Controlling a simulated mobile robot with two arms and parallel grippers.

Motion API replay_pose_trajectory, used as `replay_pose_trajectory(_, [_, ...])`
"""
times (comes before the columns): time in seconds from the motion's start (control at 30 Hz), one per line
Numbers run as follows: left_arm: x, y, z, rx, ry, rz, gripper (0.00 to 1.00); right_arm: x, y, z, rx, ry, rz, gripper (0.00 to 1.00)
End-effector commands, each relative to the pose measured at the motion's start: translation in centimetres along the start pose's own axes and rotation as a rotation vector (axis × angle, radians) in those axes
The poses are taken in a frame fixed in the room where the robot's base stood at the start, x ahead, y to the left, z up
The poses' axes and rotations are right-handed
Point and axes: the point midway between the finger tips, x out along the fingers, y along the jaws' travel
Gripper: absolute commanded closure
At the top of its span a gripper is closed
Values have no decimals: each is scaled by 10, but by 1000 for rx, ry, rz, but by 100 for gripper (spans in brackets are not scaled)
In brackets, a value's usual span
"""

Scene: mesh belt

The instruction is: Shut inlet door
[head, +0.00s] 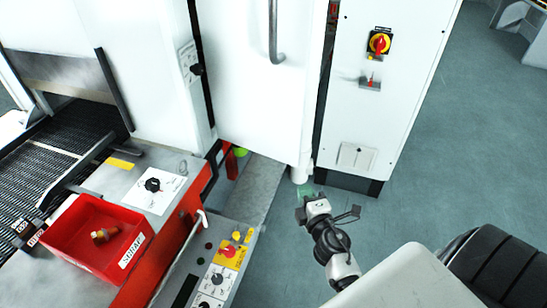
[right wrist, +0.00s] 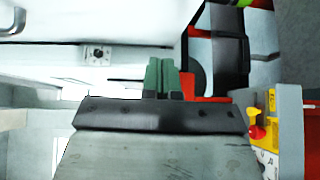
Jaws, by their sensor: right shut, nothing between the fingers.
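The inlet door appears to be the tall white panel (head: 250,85) with a grey bar handle (head: 275,30) in the head view. A dark seam runs down its left side and a dark gap separates it from the cabinet on the right. I cannot tell how far it stands open. My right gripper (head: 309,207) is below and right of the panel's lower corner, apart from the handle. The right wrist view shows its fingers (right wrist: 161,78) together and empty. My left gripper is not in view.
A white cabinet (head: 385,90) with a red-yellow switch (head: 379,42) stands right of the panel. A mesh belt (head: 45,150), a red tray (head: 80,218) with a small brass-coloured part (head: 103,235), and a control panel (head: 220,275) are at left. Open floor (head: 460,150) lies at right.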

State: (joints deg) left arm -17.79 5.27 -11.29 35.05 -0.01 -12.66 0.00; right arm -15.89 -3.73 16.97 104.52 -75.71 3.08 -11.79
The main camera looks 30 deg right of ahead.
Motion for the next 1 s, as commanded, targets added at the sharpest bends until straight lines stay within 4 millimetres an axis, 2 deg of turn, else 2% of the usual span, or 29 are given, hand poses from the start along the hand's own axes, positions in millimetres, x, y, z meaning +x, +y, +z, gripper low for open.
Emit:
replay_pose_trajectory(0.03, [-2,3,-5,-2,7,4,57,1,8,2,-17,-3,14,100])
replay_pose_trajectory(0.17, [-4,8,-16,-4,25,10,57,10,12,3,-30,-4,21,100])
replay_pose_trajectory(0.3, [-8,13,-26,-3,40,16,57,33,13,2,-27,-3,22,100])
replay_pose_trajectory(0.63, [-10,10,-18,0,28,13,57,102,12,2,-25,-3,20,100])
replay_pose_trajectory(0.8, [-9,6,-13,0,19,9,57,119,12,21,-25,-5,19,100])
replay_pose_trajectory(1.0, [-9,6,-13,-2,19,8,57,128,13,30,-25,-4,19,100])
